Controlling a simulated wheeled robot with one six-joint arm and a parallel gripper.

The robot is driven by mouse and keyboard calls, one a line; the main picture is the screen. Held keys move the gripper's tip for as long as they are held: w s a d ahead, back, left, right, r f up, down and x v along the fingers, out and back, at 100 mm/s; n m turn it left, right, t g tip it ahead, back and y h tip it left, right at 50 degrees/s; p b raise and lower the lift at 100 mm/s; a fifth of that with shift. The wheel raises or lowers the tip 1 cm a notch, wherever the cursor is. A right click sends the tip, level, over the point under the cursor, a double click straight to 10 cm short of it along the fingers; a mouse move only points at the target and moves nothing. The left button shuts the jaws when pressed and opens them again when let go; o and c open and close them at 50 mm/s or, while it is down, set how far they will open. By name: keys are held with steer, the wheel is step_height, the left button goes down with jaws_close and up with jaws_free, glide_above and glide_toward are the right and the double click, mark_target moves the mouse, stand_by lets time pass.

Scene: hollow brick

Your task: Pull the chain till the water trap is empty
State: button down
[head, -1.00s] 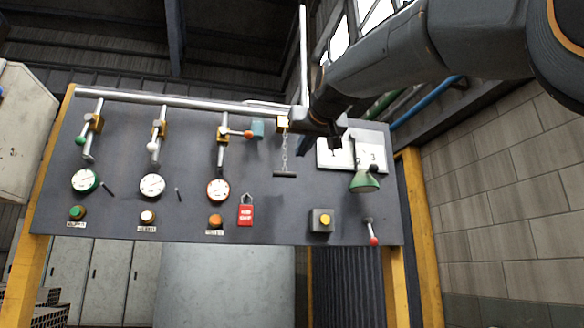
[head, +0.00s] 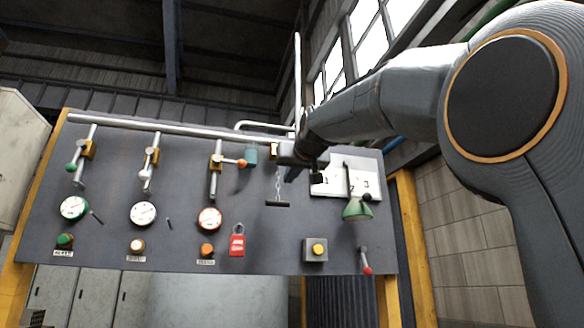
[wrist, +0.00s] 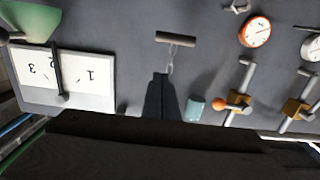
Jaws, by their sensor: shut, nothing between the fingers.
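The chain (head: 278,184) hangs on the dark panel with a dark bar handle (head: 277,204) at its lower end. In the wrist view the handle (wrist: 176,39) lies just beyond my fingertips, and the chain (wrist: 171,62) runs back beside them; its upper part is hidden. A small blue-grey cup (head: 250,157), which may be the water trap, sits left of the chain; it also shows in the wrist view (wrist: 194,108). I cannot tell its water level. My gripper (head: 290,174) is shut and empty, close to the chain; I cannot tell whether they touch.
A lever with an orange knob (head: 242,163) is left of the cup. A white numbered plate (head: 340,178) and green lamp shade (head: 357,209) are to the right. Gauges, a red lockout tag (head: 237,243) and a yellow button (head: 318,249) sit lower on the panel.

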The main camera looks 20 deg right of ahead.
steer(key=shift+w+f+p, duration=0.8)
steer(key=shift+w+f, duration=1.1)
steer(key=shift+f, duration=0.15)
